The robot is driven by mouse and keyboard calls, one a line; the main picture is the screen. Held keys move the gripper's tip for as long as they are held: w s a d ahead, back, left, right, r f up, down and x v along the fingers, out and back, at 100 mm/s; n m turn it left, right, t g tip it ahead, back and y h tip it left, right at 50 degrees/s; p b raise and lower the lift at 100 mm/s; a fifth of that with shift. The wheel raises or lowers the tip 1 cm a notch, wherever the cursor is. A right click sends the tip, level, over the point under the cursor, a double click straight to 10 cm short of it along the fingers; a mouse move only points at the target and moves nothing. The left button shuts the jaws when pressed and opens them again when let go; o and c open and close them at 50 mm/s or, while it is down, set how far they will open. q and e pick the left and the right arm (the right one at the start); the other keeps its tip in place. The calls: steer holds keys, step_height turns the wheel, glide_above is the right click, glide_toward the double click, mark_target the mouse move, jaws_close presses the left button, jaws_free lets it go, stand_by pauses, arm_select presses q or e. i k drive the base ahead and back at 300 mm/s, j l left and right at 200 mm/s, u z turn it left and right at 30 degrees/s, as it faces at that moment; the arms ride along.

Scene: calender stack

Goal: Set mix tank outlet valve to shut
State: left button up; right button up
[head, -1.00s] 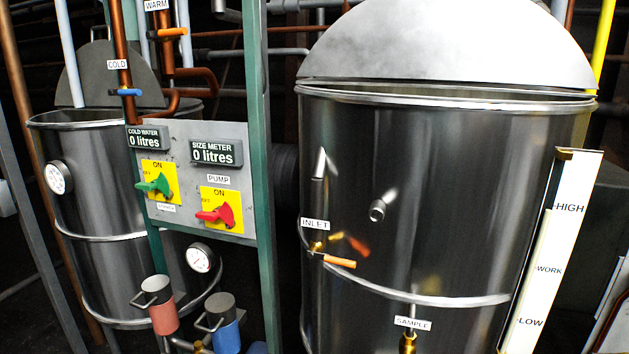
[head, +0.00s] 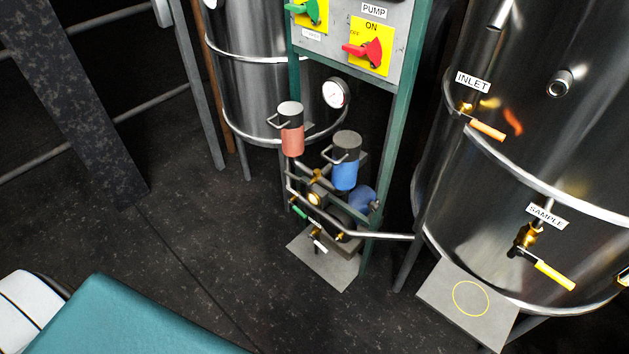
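Low pipework (head: 385,236) runs between the left steel tank (head: 245,90) and the large right tank (head: 470,180). On it are a small valve with a green handle (head: 300,213) and another with a white-tipped handle (head: 320,246). Their labels are too small to read, so I cannot tell which, if either, is the mix tank outlet valve. The right tank carries an INLET valve with an orange handle (head: 488,130) and a SAMPLE valve with a yellow-orange handle (head: 555,275). Neither gripper is in view.
Red (head: 292,140) and blue (head: 345,175) canisters stand above the pipework. A green-framed panel (head: 398,60) holds a red-handled pump switch (head: 363,50). A grey plate with a yellow ring (head: 450,310) lies below SAMPLE. The dark floor (head: 200,235) left of the pipework is clear.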

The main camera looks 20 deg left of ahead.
mark_target(295, 207)
steer(key=i+j+u, duration=0.1)
steer(key=i+j, duration=0.15)
steer(key=j, duration=0.2)
steer(key=i+j+u, duration=0.15)
steer(key=j, duration=0.35)
steer(key=i+j+u, duration=0.1)
steer(key=i+j, duration=0.3)
